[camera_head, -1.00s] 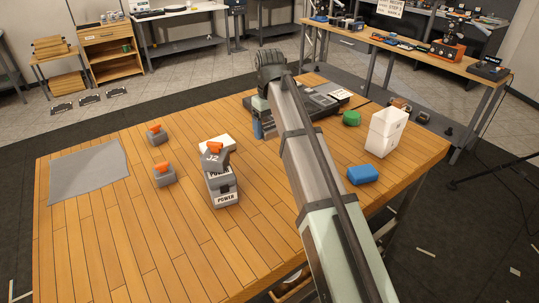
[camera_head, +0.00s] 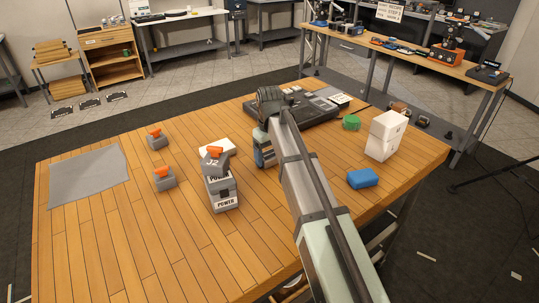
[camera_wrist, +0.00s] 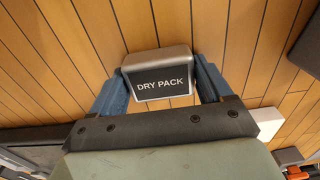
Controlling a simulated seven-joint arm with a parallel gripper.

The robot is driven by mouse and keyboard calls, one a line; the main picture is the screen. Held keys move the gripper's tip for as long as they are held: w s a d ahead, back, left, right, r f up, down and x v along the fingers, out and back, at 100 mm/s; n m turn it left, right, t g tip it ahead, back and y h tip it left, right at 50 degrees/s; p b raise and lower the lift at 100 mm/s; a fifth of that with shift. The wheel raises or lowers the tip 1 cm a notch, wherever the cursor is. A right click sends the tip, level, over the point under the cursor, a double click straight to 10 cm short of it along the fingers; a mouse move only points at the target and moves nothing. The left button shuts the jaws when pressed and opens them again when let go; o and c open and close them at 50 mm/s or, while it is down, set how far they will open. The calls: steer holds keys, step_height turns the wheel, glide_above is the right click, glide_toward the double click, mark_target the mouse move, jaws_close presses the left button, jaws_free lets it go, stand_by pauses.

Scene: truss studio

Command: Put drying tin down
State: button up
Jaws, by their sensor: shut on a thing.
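The drying tin (camera_wrist: 158,76) is a small silvery-grey case with a dark face reading "DRY PACK". It sits between the two blue fingers of my gripper (camera_wrist: 160,84) in the wrist view, with wooden planks behind it. In the head view my gripper (camera_head: 264,154) is low over the middle of the wooden table (camera_head: 120,235), right of the grey POWER blocks. The tin is not clearly visible there, and I cannot tell whether it touches the table.
The POWER blocks (camera_head: 222,196) and a white block (camera_head: 216,147) stand left of my gripper. A dark tray-like case (camera_head: 300,114) lies behind it. A blue block (camera_head: 362,178), green object (camera_head: 351,122) and white container (camera_head: 385,136) are right. The front left planks are clear.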

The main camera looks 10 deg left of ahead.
mark_target(270, 154)
steer(key=shift+f, duration=0.15)
steer(key=o, duration=1)
steer(key=shift+o, duration=0.2)
step_height(270, 154, up, 12)
